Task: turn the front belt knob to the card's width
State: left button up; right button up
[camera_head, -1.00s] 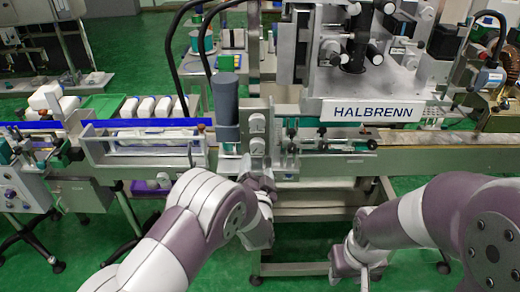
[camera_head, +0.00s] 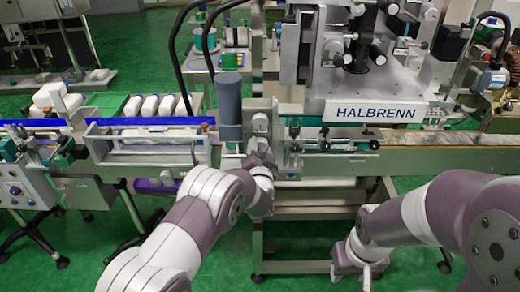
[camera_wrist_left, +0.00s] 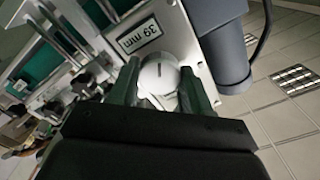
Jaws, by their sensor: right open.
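In the left wrist view a round pale knob (camera_wrist_left: 158,77) with a dark index line sits on a grey metal face. A light card (camera_wrist_left: 133,40) beside it carries printing that appears to read 39 mm, turned in the picture. My left gripper (camera_wrist_left: 160,86) has its two fingers apart, one on each side of the knob; I cannot tell whether they press on it. In the head view my left gripper (camera_head: 260,158) is at the machine's front, below a grey cylinder (camera_head: 229,108), and hides the knob area. My right gripper (camera_head: 358,262) is open and empty, low in front of the machine.
The machine with the HALBRENN sign (camera_head: 376,112) stands behind both grippers. A metal frame shelf (camera_head: 315,212) is below. Green floor is free in front.

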pick_arm(q)
jog(key=shift+f+n+b, duration=0.15)
jog(key=shift+n+b, duration=0.55)
jog(key=shift+b, duration=0.15)
jog(key=n+b, duration=1.1)
jog(key=shift+f+n+b, duration=0.15)
jog(key=shift+n+b, duration=0.15)
jog(key=shift+b, duration=0.05)
jog(key=n+b, duration=1.3)
jog(key=n, duration=0.1)
jog(key=shift+b, duration=0.4)
jog(key=shift+r+n+b, duration=0.25)
jog(key=shift+n+b, duration=0.55)
jog(key=shift+n, duration=0.5)
